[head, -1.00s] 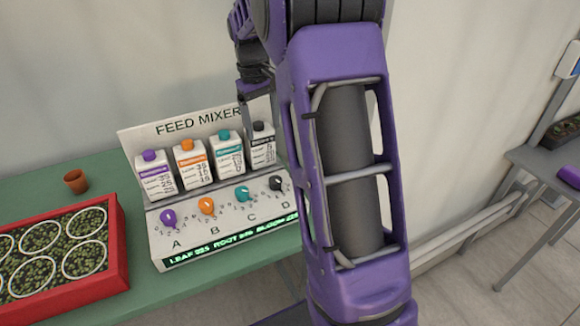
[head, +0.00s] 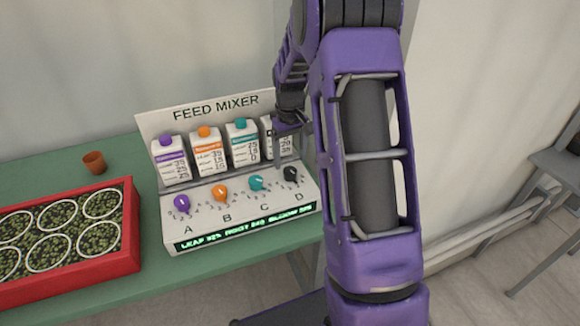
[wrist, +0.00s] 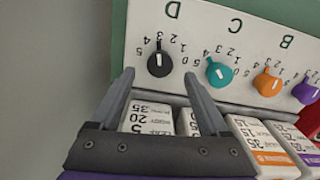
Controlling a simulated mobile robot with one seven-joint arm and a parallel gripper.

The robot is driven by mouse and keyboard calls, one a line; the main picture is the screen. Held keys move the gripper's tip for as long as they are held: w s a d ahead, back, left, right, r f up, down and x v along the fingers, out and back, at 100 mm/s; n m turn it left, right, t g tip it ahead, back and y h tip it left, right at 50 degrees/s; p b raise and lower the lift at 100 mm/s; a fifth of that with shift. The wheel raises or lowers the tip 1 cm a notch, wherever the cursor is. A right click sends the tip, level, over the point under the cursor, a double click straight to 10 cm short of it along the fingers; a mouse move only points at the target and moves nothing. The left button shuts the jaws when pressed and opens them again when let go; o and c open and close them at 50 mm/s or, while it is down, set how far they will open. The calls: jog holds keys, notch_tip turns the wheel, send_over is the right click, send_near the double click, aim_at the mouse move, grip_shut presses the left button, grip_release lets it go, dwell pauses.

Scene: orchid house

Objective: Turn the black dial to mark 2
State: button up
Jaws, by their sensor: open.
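The black dial (head: 291,174) is at the right end of the dial row on the white feed mixer (head: 172,233), above the letter D. In the wrist view the black dial (wrist: 159,63) has a white pointer line and small numbers around it; I cannot tell surely which number it points to. My gripper (wrist: 158,76) is open and empty, with one fingertip to each side of the dial in the picture, seemingly short of touching it. In the head view my gripper (head: 287,127) is in front of the black-capped carton, partly hiding it.
A teal dial (wrist: 219,73), an orange dial (wrist: 267,82) and a purple dial (head: 181,204) share the row. Cartons stand behind the dials, close under my fingers in the wrist view. A red tray (head: 130,230) and a brown pot (head: 94,162) are on the green table to the left.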

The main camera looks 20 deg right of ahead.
aim_at(290, 170)
jog(key=shift+f, duration=1.85)
grip_shut()
